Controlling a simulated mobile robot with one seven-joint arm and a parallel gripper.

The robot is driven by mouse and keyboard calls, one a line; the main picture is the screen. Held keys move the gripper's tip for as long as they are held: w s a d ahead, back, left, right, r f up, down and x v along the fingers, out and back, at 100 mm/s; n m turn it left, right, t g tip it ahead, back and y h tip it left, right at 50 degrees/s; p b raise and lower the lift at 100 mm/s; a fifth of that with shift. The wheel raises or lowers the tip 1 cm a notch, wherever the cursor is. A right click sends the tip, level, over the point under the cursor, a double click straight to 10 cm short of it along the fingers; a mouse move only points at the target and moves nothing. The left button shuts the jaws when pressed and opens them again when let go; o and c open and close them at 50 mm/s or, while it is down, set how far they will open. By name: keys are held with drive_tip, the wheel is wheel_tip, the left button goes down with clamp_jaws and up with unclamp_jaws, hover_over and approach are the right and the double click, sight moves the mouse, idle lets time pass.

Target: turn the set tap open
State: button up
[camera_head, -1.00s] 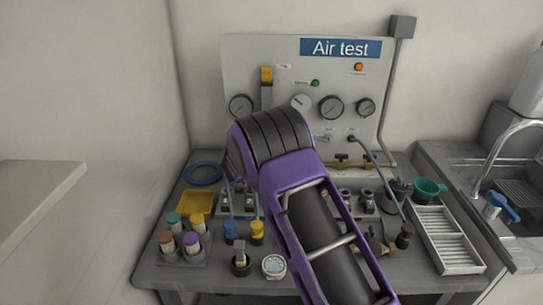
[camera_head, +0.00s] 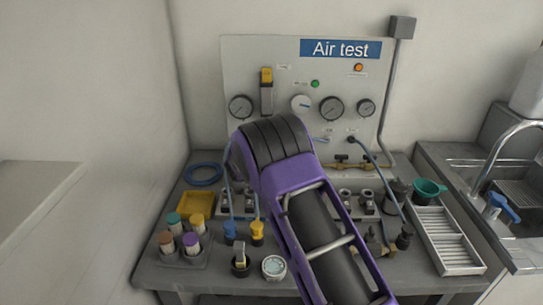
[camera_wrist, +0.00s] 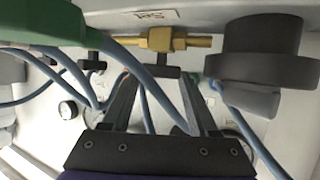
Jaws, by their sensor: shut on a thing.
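The set tap is a brass valve (camera_wrist: 160,40) with a dark T-shaped handle (camera_wrist: 168,72), seen in the wrist view under a small label that reads "Set" upside down. My gripper (camera_wrist: 160,84) reaches up from the bottom of that view, its two dark fingers on either side of the handle. It is shut on the handle; the exact contact at the fingertips is hard to see. In the head view my purple arm hides the gripper.
In the wrist view, blue hoses (camera_wrist: 145,82) run around the fingers, a dark round knob (camera_wrist: 262,50) stands at right and a green part (camera_wrist: 45,25) at upper left. In the head view, the bench holds a yellow tray (camera_head: 197,204), coloured bottles and a slatted white tray (camera_head: 447,240).

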drive_tip(key=shift+d+f+n+t+y+b, duration=0.15)
drive_tip(key=shift+n+y+b, duration=0.3)
drive_tip(key=shift+b, duration=0.45)
drive_tip(key=shift+n+t+y+b, duration=0.2)
drive_tip(key=shift+n+y+b, duration=0.25)
drive_tip(key=shift+b, duration=0.45)
drive_tip(key=shift+d+f+n+t+y+b, duration=0.15)
drive_tip(key=shift+n+y+b, duration=0.3)
drive_tip(key=shift+b, duration=0.45)
drive_tip(key=n+y+b, duration=0.1)
drive_tip(key=y+b, duration=0.1)
drive_tip(key=shift+r+n+b, duration=0.35)
drive_tip(key=shift+b, duration=0.05)
drive_tip(key=shift+y, duration=0.25)
drive_tip(key=o, duration=1.4)
drive_tip(key=shift+s, duration=0.15)
drive_tip(key=p+v, duration=0.1)
drive_tip(key=v, duration=1.6)
drive_tip(key=shift+s+d+p, duration=0.1)
drive_tip(key=shift+s+p, duration=0.1)
drive_tip(key=shift+p, duration=0.2)
